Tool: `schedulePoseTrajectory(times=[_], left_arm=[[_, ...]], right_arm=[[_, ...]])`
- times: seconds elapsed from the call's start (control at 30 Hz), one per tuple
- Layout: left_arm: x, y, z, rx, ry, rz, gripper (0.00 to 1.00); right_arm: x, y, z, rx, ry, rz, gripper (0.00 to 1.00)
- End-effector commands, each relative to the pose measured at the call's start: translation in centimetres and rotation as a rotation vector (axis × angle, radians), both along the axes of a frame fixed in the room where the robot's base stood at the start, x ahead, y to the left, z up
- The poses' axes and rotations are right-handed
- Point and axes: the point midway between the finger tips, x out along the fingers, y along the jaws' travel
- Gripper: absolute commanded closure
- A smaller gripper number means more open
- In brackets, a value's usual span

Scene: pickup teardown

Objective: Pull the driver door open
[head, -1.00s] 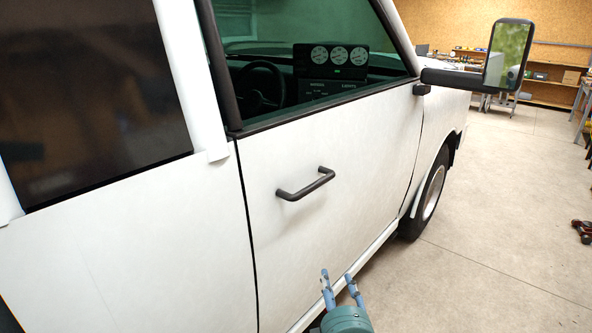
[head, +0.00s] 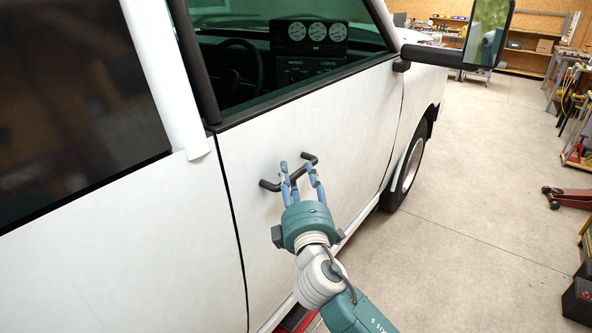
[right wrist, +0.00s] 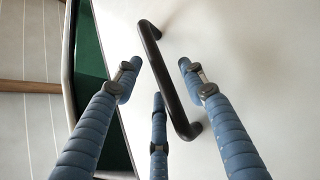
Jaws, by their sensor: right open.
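The driver door (head: 320,130) is white and sits flush in the truck's side, with only thin dark seams around it. Its black bar handle (head: 268,185) is partly hidden behind my right gripper (head: 300,172) in the head view. The right gripper's blue fingers are open around the handle. In the right wrist view the handle (right wrist: 152,48) runs slantwise between the spread fingers of the gripper (right wrist: 160,85), and no finger is clearly closed on it. My left gripper is not in view.
The side mirror (head: 487,35) sticks out at the upper right. A front wheel (head: 408,168) is below and beyond the door. Concrete floor (head: 470,200) is open to the right, with a red jack (head: 568,197) and a black box (head: 580,300) farther right.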

Motion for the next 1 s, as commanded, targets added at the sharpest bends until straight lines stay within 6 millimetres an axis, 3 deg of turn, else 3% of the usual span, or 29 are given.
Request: schedulePoseTrajectory(times=[0.13,0.4,0.43,0.63,1.0], left_arm=[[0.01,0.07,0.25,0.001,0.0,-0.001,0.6],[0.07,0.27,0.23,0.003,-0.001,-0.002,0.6],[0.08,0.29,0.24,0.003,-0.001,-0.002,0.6],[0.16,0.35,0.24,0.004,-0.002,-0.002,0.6],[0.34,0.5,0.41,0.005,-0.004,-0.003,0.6]], right_arm=[[1.0,0.1,0.14,-0.001,0.001,-0.001,0.59],[1.13,0.13,0.11,0.0,0.001,0.0,0.59],[1.13,0.15,0.1,0.0,0.001,0.0,0.61],[1.11,0.15,0.09,0.0,0.001,0.0,1.0],[0.86,-0.12,0.03,0.0,0.002,0.013,1.0]])
